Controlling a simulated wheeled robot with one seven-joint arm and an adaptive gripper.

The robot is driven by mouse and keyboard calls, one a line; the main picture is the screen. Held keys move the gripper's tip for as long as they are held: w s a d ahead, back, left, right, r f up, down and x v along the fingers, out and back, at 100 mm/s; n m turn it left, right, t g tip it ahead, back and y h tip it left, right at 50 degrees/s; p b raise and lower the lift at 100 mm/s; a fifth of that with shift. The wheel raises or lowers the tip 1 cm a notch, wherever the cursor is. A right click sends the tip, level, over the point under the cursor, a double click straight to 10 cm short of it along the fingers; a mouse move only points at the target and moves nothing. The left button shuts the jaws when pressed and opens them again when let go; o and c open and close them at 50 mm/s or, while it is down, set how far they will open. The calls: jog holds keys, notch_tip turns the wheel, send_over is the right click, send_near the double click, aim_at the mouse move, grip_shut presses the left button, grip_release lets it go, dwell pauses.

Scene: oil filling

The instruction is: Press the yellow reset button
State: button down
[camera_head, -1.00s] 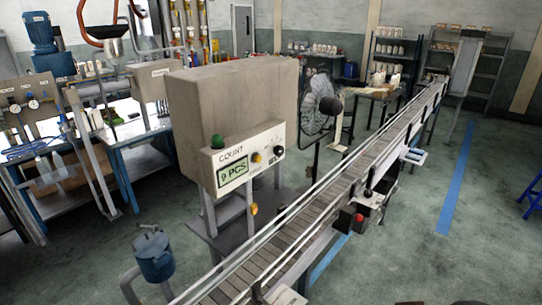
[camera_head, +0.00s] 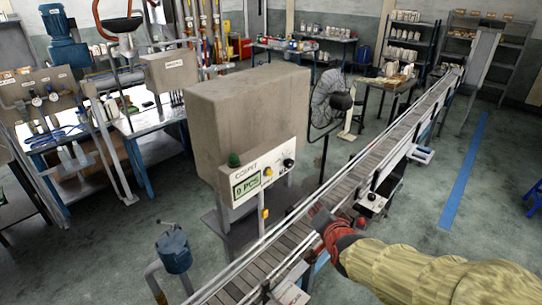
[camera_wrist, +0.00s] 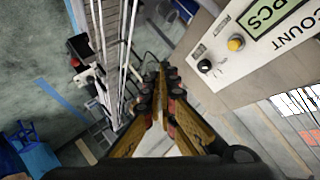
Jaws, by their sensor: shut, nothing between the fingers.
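The yellow reset button (camera_head: 267,172) sits on the white front panel of the grey counter box (camera_head: 245,105), right of the "9 PCS" display (camera_head: 247,187). In the wrist view the yellow button (camera_wrist: 235,43) shows at the upper right, on the panel beside a black knob (camera_wrist: 204,66). My gripper (camera_wrist: 160,75) is shut and empty, pointing forward with its fingers to the left of and below the button in that view, apart from the panel. In the head view my gripper (camera_head: 322,218) is over the conveyor, right of and below the button.
The conveyor (camera_head: 345,180) with metal rails runs diagonally past the front of the counter box. A fan (camera_head: 332,100) stands behind it. A blue pot (camera_head: 174,250) is at the lower left. Open floor lies to the right, around a blue stripe (camera_head: 465,170).

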aim_at(270, 173)
jog(key=w+a+r+m+t+p, duration=0.2)
jog(key=w+a+m+t+p, duration=0.1)
jog(key=w+p, duration=0.1)
jog(key=shift+w+a+r, duration=0.2)
jog(key=shift+w+a, duration=0.2)
jog(key=shift+w, duration=0.5)
jog(key=shift+a, duration=0.1)
jog(key=w+a+p, duration=0.2)
jog(key=w+a, duration=0.3)
jog(key=a, duration=0.1)
jog(key=shift+w+a, duration=0.2)
jog(key=shift+a, duration=0.2)
jog(key=shift+w+a+b, duration=0.55)
jog(key=shift+a+b, duration=0.2)
jog(key=shift+b, duration=0.05)
dwell(1.6)
jog(key=shift+s+d, duration=0.1)
jog(key=shift+d, duration=0.05)
jog(key=shift+s+d+b, duration=0.5)
jog(key=shift+d+b, duration=0.1)
jog(key=shift+b, duration=0.05)
